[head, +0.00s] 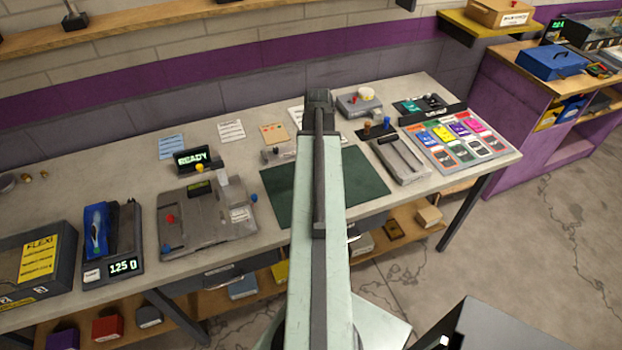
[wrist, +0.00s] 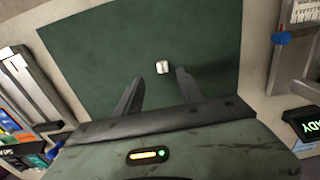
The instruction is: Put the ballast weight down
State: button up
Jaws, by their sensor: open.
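A small silvery block (wrist: 162,67), which looks like the ballast weight, sits on the dark green mat (wrist: 100,50) in the wrist view. My gripper (wrist: 157,75) is open, with one dark finger on each side below the block in the picture. The block appears just past the fingertips, with a gap to each finger; I cannot tell the height between the fingers and the mat. In the head view the mat (head: 275,195) lies mid-bench, partly covered by my arm. The block and gripper are hidden there.
A scale (head: 112,245) stands further left. The mat around the block is clear.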

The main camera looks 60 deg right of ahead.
jog(key=f+b, duration=0.4)
jog(key=f, duration=0.1)
jog(key=f+b, duration=0.2)
jog(key=b, duration=0.1)
jog(key=shift+w+f, duration=0.25)
jog(key=shift+f, duration=0.1)
jog(key=shift+r, duration=0.15)
grip_shut()
